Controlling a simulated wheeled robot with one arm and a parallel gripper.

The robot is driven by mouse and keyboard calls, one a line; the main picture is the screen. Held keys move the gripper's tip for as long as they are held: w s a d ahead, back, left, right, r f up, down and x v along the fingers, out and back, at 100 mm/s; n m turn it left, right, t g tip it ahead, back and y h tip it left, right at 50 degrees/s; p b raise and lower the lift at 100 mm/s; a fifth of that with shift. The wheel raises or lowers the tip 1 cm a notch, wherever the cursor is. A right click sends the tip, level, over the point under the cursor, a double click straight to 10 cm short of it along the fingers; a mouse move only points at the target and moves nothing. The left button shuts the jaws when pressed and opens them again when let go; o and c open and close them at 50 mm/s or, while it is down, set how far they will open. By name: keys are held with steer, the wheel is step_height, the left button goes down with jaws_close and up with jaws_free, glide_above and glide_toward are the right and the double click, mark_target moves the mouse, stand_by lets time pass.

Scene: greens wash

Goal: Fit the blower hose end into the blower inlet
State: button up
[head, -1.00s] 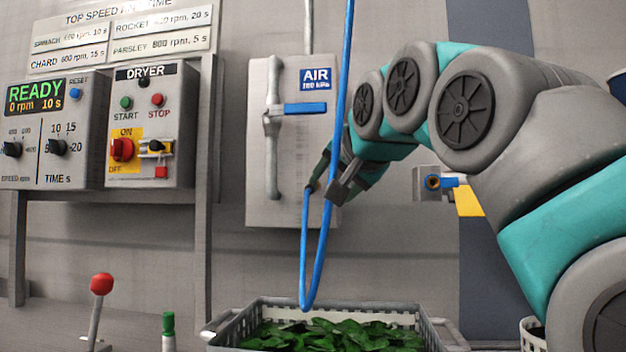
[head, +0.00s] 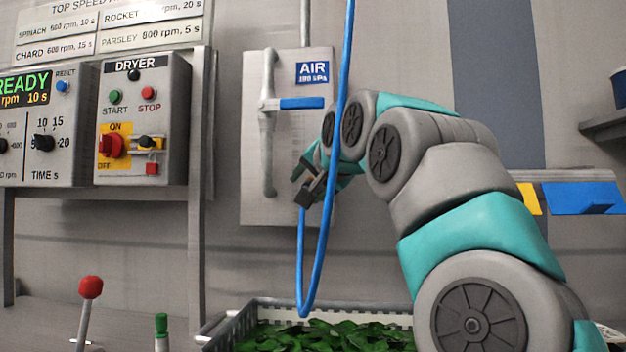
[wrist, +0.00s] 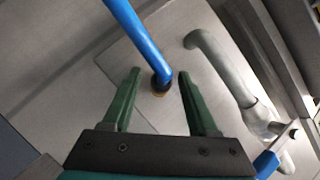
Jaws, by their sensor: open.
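The blue blower hose (head: 322,225) hangs from above, loops low over the crate and rises again to my gripper (head: 303,184). In the wrist view my gripper (wrist: 159,76) is open, its two green fingers apart. The hose end (wrist: 160,84), a dark collar with a brass-coloured tip, shows between the fingertips with space on both sides. In the head view the fingers partly cover the hose end. I cannot make out the blower inlet in the current frames; my arm covers part of the wall to the right.
The AIR panel (head: 268,215) with its blue lever (head: 302,104) and pipe handle is behind my gripper. A crate (head: 236,328) of greens stands below. The dryer box (head: 170,95) and a red-knobbed lever (head: 90,287) are left. A blue tray (head: 580,198) is right.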

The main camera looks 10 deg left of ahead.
jaws_close()
stand_by(0.4)
steer(key=shift+s, duration=0.2)
stand_by(0.4)
steer(key=shift+s+d+b, duration=0.15)
steer(key=shift+s+b, duration=1.3)
steer(key=shift+s, duration=0.7)
steer(key=shift+s+r, duration=0.15)
steer(key=shift+s+d+r+p, duration=0.1)
steer(key=shift+s+r+p, duration=1)
steer(key=shift+s+r, duration=0.85)
steer(key=shift+r, duration=0.1)
